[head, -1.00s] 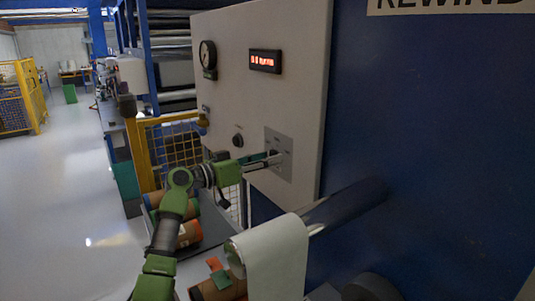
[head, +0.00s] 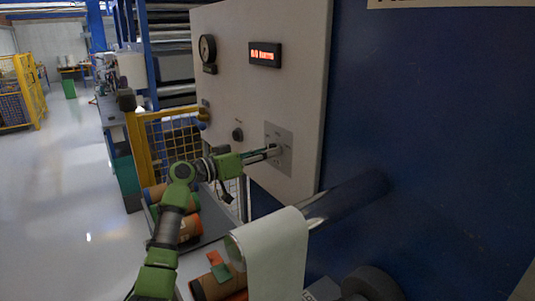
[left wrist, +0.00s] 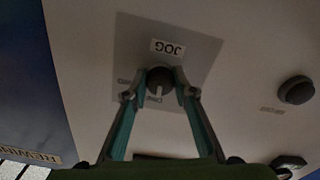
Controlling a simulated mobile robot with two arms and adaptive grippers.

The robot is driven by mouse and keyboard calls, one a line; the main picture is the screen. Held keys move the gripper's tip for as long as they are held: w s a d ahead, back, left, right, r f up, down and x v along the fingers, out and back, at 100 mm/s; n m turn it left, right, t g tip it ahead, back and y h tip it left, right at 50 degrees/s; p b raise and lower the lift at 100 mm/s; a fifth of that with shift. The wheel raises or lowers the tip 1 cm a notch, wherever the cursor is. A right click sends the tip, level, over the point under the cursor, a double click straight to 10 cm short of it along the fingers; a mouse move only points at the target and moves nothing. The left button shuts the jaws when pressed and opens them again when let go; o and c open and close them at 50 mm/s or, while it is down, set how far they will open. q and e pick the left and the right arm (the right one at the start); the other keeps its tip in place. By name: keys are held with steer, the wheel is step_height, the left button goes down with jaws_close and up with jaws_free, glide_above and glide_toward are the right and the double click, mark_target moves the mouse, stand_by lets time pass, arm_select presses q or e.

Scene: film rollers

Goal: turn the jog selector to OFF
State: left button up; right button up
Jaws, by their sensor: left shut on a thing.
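The jog selector (left wrist: 160,80) is a dark round knob on a grey plate (left wrist: 205,55) labelled JOG, upside down in the left wrist view. A pale mark on the knob points down in that view, towards a small label I cannot read surely. In the head view the plate (head: 283,166) sits low on the light panel, and the knob is mostly hidden by the fingers. My left gripper (head: 275,150) reaches it from the left. Its two green-sided fingers (left wrist: 161,84) are shut on the knob, one on each side. My right gripper is not in view.
A second dark knob (head: 238,134), a gauge (head: 208,50) and a lit red display (head: 265,54) are on the same panel (head: 300,80). A white roll (head: 275,255) sticks out below. A yellow mesh guard (head: 172,140) and brown rolls (head: 190,228) stand behind my arm.

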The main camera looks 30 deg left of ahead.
arm_select(q)
steer(key=n+p, duration=0.1)
steer(key=n, duration=0.4)
steer(key=n+p, duration=0.1)
steer(key=n, duration=0.4)
steer(key=shift+d+r+n, duration=0.1)
steer(key=shift+r+n, duration=0.1)
steer(key=shift+n, duration=0.2)
steer(key=shift+n+p, duration=0.3)
steer(key=o, duration=1.1)
steer(key=shift+c, duration=0.2)
steer(key=shift+f, duration=0.1)
